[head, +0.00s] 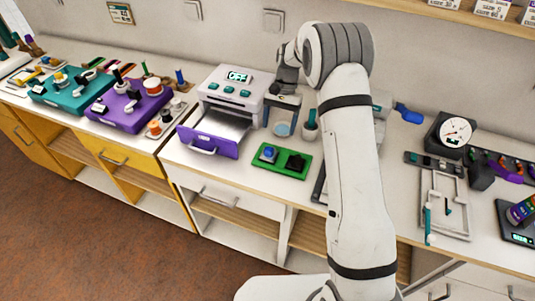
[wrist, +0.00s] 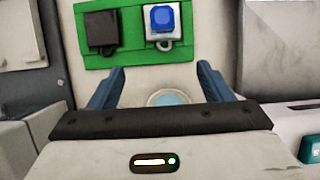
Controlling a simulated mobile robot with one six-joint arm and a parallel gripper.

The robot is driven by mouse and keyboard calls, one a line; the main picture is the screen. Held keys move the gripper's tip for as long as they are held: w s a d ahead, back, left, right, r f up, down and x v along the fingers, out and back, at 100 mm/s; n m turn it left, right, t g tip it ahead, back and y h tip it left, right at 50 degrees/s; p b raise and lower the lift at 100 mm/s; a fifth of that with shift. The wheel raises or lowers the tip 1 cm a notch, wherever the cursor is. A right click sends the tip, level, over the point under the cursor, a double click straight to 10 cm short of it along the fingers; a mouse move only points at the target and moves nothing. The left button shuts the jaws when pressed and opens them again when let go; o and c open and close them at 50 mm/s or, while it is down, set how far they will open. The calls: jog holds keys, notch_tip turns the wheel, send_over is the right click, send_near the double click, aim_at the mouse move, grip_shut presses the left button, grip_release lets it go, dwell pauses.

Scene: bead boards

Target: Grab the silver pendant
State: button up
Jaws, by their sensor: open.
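In the head view the blue piece (head: 269,153) is on the left and the black pendant (head: 296,162) on the right. My gripper (wrist: 161,68) is open and empty. In the wrist view its fingertips are spread just below the board's edge, with the silver pendant ahead and slightly right of centre.
A pale blue round thing (head: 282,129) shows between my fingers, behind the board. The white oven (head: 231,86) with its purple drawer (head: 208,142) pulled out stands left. My arm hides part of the counter to the right.

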aim_at(274, 147)
jog(key=x, duration=0.2)
jog(key=p+x, duration=0.1)
jog(key=x, duration=0.2)
jog(key=shift+s+a+f, duration=0.1)
jog(key=shift+a+f, duration=0.15)
jog(key=shift+a, duration=0.15)
jog(key=shift+s+f, duration=0.15)
jog(key=shift+f, duration=0.3)
jog(key=shift+f, duration=0.1)
jog(key=shift+c, duration=0.2)
jog(key=c, duration=1)
